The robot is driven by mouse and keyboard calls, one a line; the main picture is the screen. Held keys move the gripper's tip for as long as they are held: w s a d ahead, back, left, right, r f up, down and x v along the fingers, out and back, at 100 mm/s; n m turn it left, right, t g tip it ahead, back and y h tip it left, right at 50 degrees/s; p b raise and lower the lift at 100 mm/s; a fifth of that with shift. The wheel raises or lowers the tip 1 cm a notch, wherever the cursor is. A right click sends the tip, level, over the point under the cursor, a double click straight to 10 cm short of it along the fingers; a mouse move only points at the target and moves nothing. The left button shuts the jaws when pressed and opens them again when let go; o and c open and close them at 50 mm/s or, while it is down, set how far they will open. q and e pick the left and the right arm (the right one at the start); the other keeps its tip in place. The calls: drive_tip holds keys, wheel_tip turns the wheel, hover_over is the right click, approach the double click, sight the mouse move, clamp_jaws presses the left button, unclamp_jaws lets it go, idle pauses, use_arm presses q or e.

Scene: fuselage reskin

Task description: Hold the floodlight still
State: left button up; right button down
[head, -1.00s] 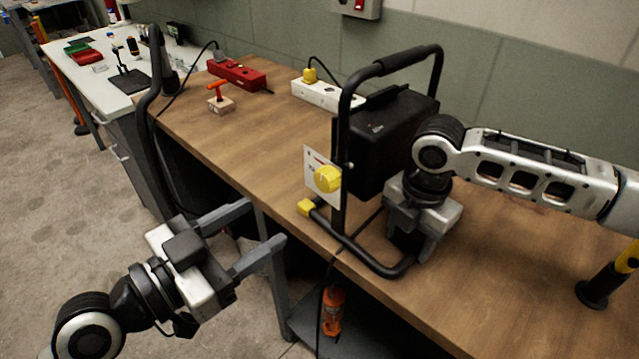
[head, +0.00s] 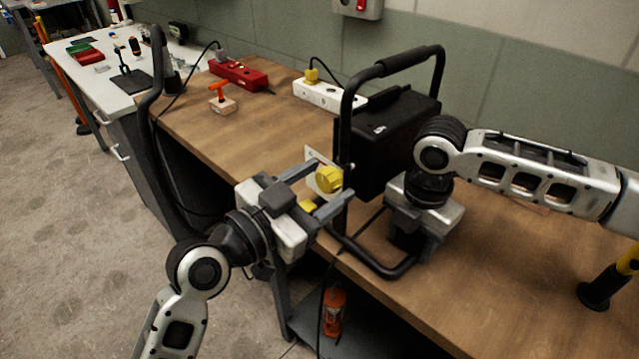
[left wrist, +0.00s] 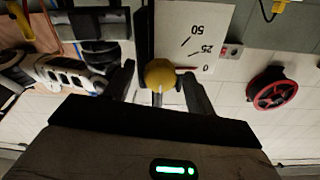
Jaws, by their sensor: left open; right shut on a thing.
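The floodlight is a black box (head: 398,140) in a black tubular frame (head: 436,75) near the table's front edge. A white dial plate with a yellow knob (head: 328,179) faces its front left side. My right gripper (head: 405,240) is shut at the frame's lower part; its fingertips are largely hidden. My left gripper (head: 329,184) is open, with its fingers on either side of the knob. In the left wrist view the knob (left wrist: 160,73) sits between the two fingers, with visible gaps, and the plate (left wrist: 195,40) shows 0, 25 and 50.
A white power strip (head: 328,94) with a yellow plug, a red power box (head: 238,73) and a small block with an orange handle (head: 222,102) stand on the wooden table (head: 200,140). A dark cable hangs over the front edge. An orange lantern (head: 334,310) stands below.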

use_arm(q)
drive_tip(key=c, duration=1)
drive_tip(key=shift+n, duration=0.3)
use_arm(e)
drive_tip(key=shift+r, duration=0.1)
use_arm(q)
drive_tip(key=n, duration=0.8)
drive_tip(key=shift+n+g, duration=0.3)
drive_tip(key=n, duration=0.4)
drive_tip(key=shift+n+g, duration=0.3)
drive_tip(key=shift+n, duration=1.6)
use_arm(e)
drive_tip(key=shift+d, duration=0.1)
